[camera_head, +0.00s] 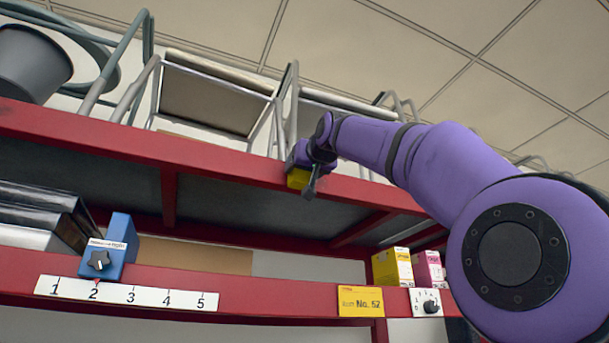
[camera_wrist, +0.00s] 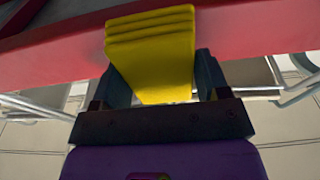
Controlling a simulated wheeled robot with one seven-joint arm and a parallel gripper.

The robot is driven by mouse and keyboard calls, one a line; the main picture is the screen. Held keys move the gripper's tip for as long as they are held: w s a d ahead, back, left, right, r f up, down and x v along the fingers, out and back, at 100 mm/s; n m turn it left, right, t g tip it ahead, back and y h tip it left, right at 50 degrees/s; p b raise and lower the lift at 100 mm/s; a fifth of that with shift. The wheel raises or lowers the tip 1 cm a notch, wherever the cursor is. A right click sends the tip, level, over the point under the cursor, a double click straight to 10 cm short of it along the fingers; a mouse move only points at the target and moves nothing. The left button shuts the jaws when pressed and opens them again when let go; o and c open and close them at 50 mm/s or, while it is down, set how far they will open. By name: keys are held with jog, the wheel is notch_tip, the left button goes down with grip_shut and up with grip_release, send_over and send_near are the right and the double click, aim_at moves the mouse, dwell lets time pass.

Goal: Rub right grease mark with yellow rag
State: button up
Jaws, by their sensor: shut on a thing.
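My gripper (camera_head: 308,180) is at the end of my purple arm, up at the red upper shelf beam (camera_head: 235,165). It is shut on the yellow rag (camera_head: 297,178), which looks like a folded block with ridges at one end. In the wrist view the yellow rag (camera_wrist: 152,55) sits between the two dark fingers of my gripper (camera_wrist: 155,85). The rag overlaps the red beam (camera_wrist: 55,45) in that view; I cannot tell whether it touches. No grease mark can be made out in either view; the rag and gripper may hide part of the beam face.
A lower red shelf holds a blue box with a knob (camera_head: 110,250), a number strip (camera_head: 125,294), a yellow label (camera_head: 360,301), a yellow carton (camera_head: 393,267), a pink carton (camera_head: 428,268) and a dial plate (camera_head: 426,302). Chairs (camera_head: 215,95) and a grey bucket (camera_head: 32,62) stand on top.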

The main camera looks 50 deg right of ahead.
aim_at(324, 181)
jog(key=shift+w+d, duration=0.35)
jog(key=shift+w, duration=0.25)
dwell(0.3)
jog(key=shift+d, duration=0.1)
jog(key=shift+s+d, duration=0.7)
jog(key=shift+d, duration=0.4)
jog(key=shift+s+d, duration=0.7)
jog(key=shift+d, duration=0.4)
jog(key=shift+s+d, duration=0.7)
jog(key=shift+d, duration=0.4)
jog(key=shift+w+a, duration=0.75)
jog(key=shift+a, duration=0.4)
jog(key=shift+w+a, duration=0.7)
jog(key=shift+a, duration=0.4)
jog(key=shift+w+a, duration=0.75)
jog(key=shift+a, duration=0.4)
jog(key=v, duration=0.6)
jog(key=shift+r, duration=0.35)
jog(key=shift+s, duration=0.15)
